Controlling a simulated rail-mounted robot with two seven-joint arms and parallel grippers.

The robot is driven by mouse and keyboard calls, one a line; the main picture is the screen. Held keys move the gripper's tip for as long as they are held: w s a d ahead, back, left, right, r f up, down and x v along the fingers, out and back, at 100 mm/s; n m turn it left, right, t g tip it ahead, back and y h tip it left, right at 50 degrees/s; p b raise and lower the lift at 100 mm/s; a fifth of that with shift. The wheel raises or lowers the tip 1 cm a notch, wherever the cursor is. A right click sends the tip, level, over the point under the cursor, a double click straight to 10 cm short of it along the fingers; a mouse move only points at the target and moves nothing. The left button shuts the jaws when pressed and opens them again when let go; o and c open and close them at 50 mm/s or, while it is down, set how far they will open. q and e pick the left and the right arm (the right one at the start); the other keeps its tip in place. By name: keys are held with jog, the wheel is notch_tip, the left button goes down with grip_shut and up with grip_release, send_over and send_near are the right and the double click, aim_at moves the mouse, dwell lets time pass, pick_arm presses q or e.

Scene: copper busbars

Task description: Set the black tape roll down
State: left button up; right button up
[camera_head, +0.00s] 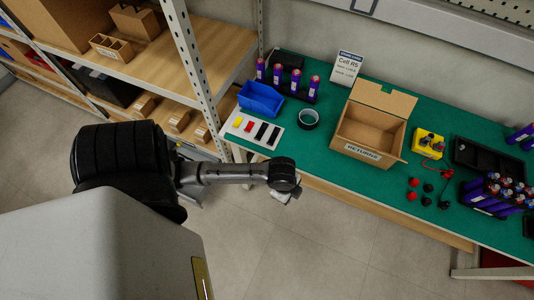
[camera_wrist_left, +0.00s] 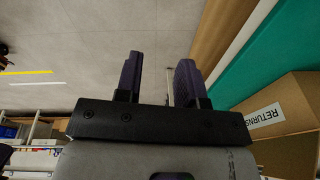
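The black tape roll (camera_head: 306,125) lies flat on the green bench top (camera_head: 322,150), between the white card with coloured strips and the cardboard box. Nothing is touching it from above. My left arm reaches in from the left, and its wrist end hangs over the floor in front of the bench edge. In the left wrist view my left gripper (camera_wrist_left: 158,80) has its two dark fingers apart with only floor showing between them. It is empty and clear of the roll, which does not show in that view. My right gripper is in neither view.
A RETURNS box (camera_head: 362,152) stands open right of the roll. A blue bin (camera_head: 261,100) and a strip card (camera_head: 254,130) lie to its left. A wooden shelf (camera_head: 170,60) stands left.

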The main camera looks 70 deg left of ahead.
pick_arm(q)
jog(key=s+d+r+n+t, duration=0.1)
jog(key=s+d+r+n, duration=0.2)
jog(key=s+r+n, duration=0.2)
jog(key=s+n, duration=0.3)
jog(key=shift+s+d+r+t+y, duration=0.25)
jog(key=shift+d+r+t+y, duration=0.05)
jog(key=shift+d+r+t, duration=0.1)
jog(key=shift+s+a, duration=0.1)
